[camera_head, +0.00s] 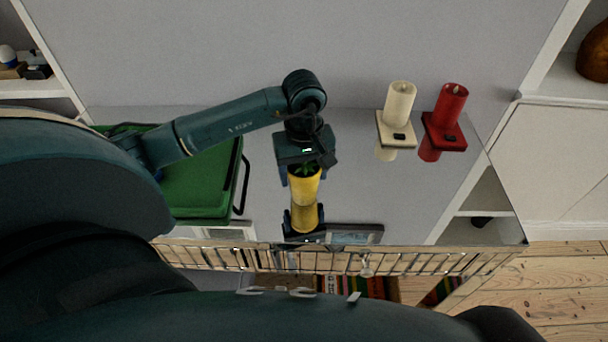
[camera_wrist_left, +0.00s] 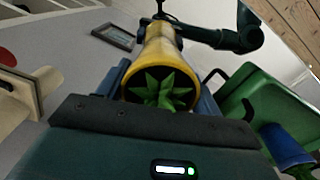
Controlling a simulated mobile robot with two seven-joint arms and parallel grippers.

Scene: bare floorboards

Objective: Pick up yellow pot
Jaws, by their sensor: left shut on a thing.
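The yellow pot (camera_head: 306,186) with a green spiky plant (camera_head: 306,169) is in the middle of the head view, over a glossy grey surface. Its yellow reflection shows just below it, and I cannot tell whether its base touches the surface. My left gripper (camera_head: 304,177) is shut on the pot, with a finger on each side. In the left wrist view, the pot (camera_wrist_left: 153,62) lies between the fingers of my left gripper (camera_wrist_left: 163,84), with the plant (camera_wrist_left: 160,91) facing the camera. My right gripper is not in view.
A green case (camera_head: 200,182) with a dark handle is left of the pot. A cream candle (camera_head: 400,99) and a red candle (camera_head: 450,103) stand on holders at the right. A dark framed device (camera_head: 355,237) lies near the front edge, behind a wire rack (camera_head: 400,262).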

